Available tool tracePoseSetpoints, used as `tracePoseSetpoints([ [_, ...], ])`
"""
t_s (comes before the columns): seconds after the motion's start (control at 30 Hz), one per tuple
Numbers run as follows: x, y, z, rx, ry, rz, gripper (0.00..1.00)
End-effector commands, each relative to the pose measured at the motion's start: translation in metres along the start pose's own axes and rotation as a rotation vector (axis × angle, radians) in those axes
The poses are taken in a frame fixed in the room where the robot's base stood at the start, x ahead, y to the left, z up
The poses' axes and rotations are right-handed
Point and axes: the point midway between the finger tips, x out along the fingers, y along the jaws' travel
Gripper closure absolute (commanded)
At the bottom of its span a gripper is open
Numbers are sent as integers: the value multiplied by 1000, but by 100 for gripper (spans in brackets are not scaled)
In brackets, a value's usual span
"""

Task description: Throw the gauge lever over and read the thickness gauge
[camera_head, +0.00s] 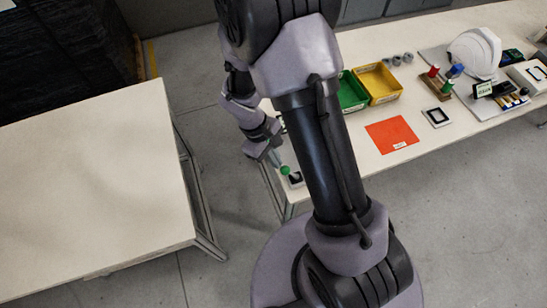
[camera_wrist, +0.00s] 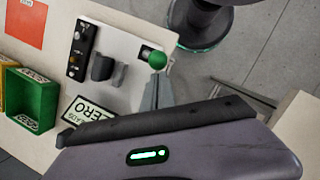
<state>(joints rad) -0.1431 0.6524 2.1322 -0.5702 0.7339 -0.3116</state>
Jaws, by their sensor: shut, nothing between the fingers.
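The gauge lever's round green knob (camera_wrist: 157,60) stands over a small black square at the edge of a pale base plate in the wrist view. It also shows in the head view (camera_head: 285,170). My gripper (camera_wrist: 160,78) is shut and empty, its grey fingertips at or just beside the knob; I cannot tell whether they touch. In the head view my gripper (camera_head: 276,160) is at the table's near left corner. On the plate are a black strip (camera_wrist: 82,50) and dark grey blocks (camera_wrist: 103,67). A tilted sign (camera_wrist: 88,112) reads partly "ZERO". My arm hides most of this in the head view.
A green bin (camera_head: 352,92), a yellow bin (camera_head: 377,83) and an orange-red mat (camera_head: 391,134) lie along the table (camera_head: 450,131). A white helmet shell (camera_head: 474,52) and small fixtures are at the right. A bare table (camera_head: 95,180) stands left, across a floor gap.

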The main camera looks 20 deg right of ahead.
Motion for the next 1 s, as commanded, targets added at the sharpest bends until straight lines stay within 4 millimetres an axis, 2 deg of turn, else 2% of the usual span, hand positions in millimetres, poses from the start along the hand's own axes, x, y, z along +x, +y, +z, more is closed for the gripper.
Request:
tracePoseSetpoints([
  [0.47,-8,12,11,-22,73,-102,100],
  [0.6,-10,22,19,-37,131,-182,100],
  [1.0,0,56,41,-43,128,-176,100],
])
